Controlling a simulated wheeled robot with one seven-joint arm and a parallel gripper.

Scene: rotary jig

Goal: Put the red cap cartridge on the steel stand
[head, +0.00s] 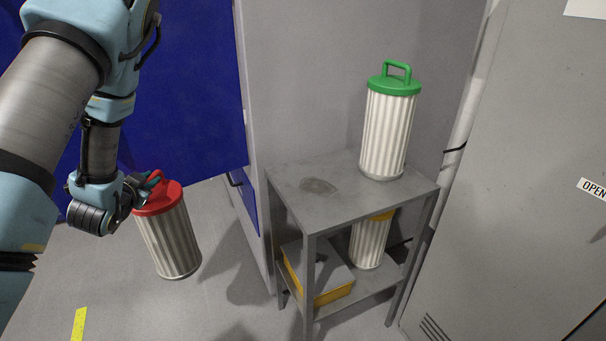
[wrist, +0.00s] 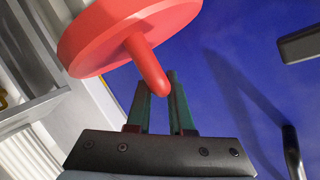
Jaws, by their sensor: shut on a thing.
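The red cap cartridge (head: 170,240) has a red lid and a pleated pale body. It hangs a little tilted in the air at the left of the head view. My gripper (head: 152,181) is shut on the handle of its red cap. In the wrist view the red cap (wrist: 125,30) and its handle fill the top, with my gripper's fingers (wrist: 158,98) at the handle. The steel stand (head: 280,177) is a grey two-level stand right of the cartridge, apart from it. Its top has a dark round patch at the left and free room there.
A green-capped cartridge (head: 385,135) stands upright at the stand's back right. A yellow-capped cartridge (head: 369,243) and a yellow-edged box (head: 332,292) are on the lower shelf. A grey cabinet (head: 520,200) with an OPEN label stands at right. A blue panel (head: 195,90) is behind my arm.

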